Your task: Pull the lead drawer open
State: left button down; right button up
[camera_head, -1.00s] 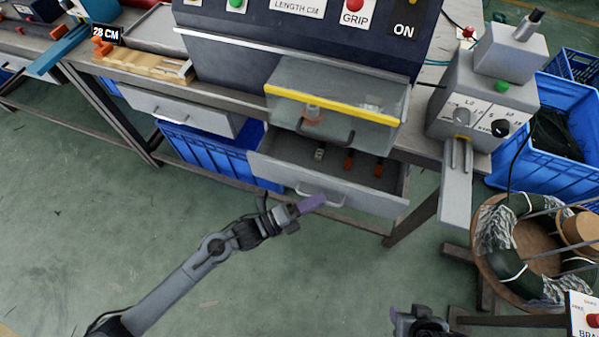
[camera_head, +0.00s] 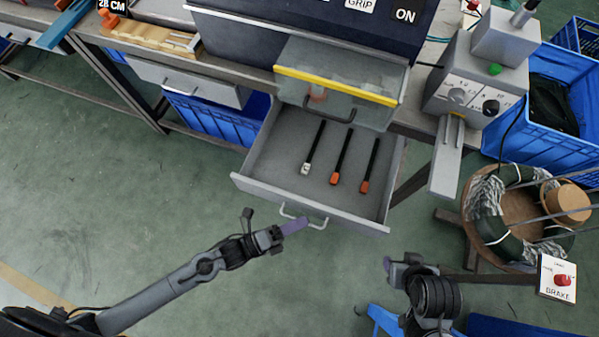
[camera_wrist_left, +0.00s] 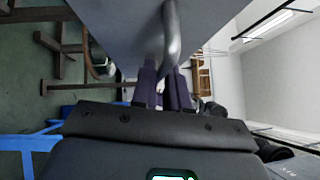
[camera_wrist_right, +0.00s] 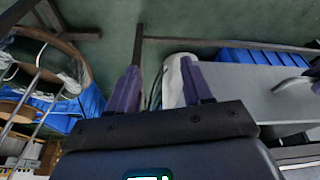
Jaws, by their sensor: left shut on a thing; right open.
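The lead drawer (camera_head: 270,185) is a grey metal drawer under the machine. It stands well out from the bench, with its inside in view. Three dark leads lie in it: one with a white end (camera_head: 306,168) and two with orange-red ends (camera_head: 334,177). My left gripper (camera_head: 297,225) is at the drawer's handle (camera_head: 318,224), shut on it. In the left wrist view the purple fingers (camera_wrist_left: 162,90) close around the curved grey handle (camera_wrist_left: 171,35). My right gripper (camera_wrist_right: 160,88) is open and empty, with its fingers apart, low to the right of the drawer.
A clear guard with a yellow edge (camera_head: 335,85) hangs over the drawer's back. A control box (camera_head: 475,85) stands to the right, above a cable reel (camera_head: 510,215) and a brake box (camera_head: 558,279). Open floor lies in front of the drawer.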

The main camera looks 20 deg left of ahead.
pick_arm(q)
jog(key=c, duration=1.2)
grip_release()
jog(key=p+v, duration=0.2)
jog(key=v, duration=0.8)
jog(key=shift+s+a+p, duration=0.2)
jog(key=shift+a+p, duration=0.1)
jog(key=shift+f, duration=0.1)
